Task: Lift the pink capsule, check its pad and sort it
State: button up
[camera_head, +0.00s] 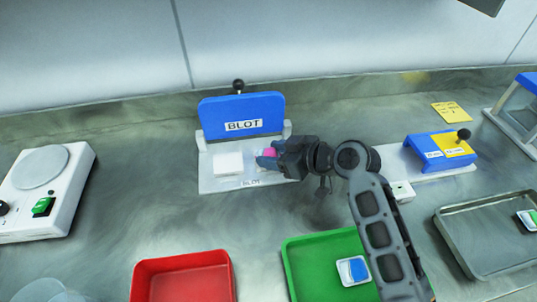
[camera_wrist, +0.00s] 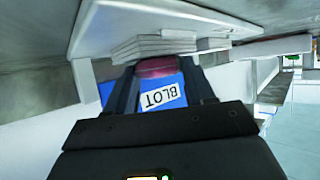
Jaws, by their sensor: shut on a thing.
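My gripper (camera_head: 267,160) is shut on the pink capsule (camera_head: 269,152), at the right part of the white BLOT station base (camera_head: 222,184). In the wrist view the capsule (camera_wrist: 155,68) sits between the two fingertips (camera_wrist: 158,75), in front of a stack of white sheets (camera_wrist: 165,44). The stack's white block (camera_head: 228,163) is just left of the gripper in the head view. The blue BLOT lid (camera_head: 242,108) stands raised behind. The fingers hide much of the capsule; its pad cannot be made out, nor whether it touches the base.
A red tray (camera_head: 183,258) and a green tray (camera_head: 300,262) with a blue-and-white packet (camera_head: 353,270) are in front. A white device with a round plate (camera_head: 40,166) stands left. A blue-and-yellow unit (camera_head: 425,147) and a steel tray (camera_head: 470,262) are right.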

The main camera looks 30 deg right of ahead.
aim_at(276, 156)
jog(key=shift+f, duration=0.1)
jog(key=r, duration=0.2)
jog(key=r+b, duration=0.1)
jog(key=r, duration=0.1)
jog(key=shift+s+d+r, duration=0.15)
jog(key=shift+d, duration=0.05)
jog(key=v, duration=0.4)
jog(key=b+v, duration=0.1)
jog(key=v, duration=0.8)
jog(key=shift+w+d+r, duration=0.3)
jog(key=shift+d, duration=0.1)
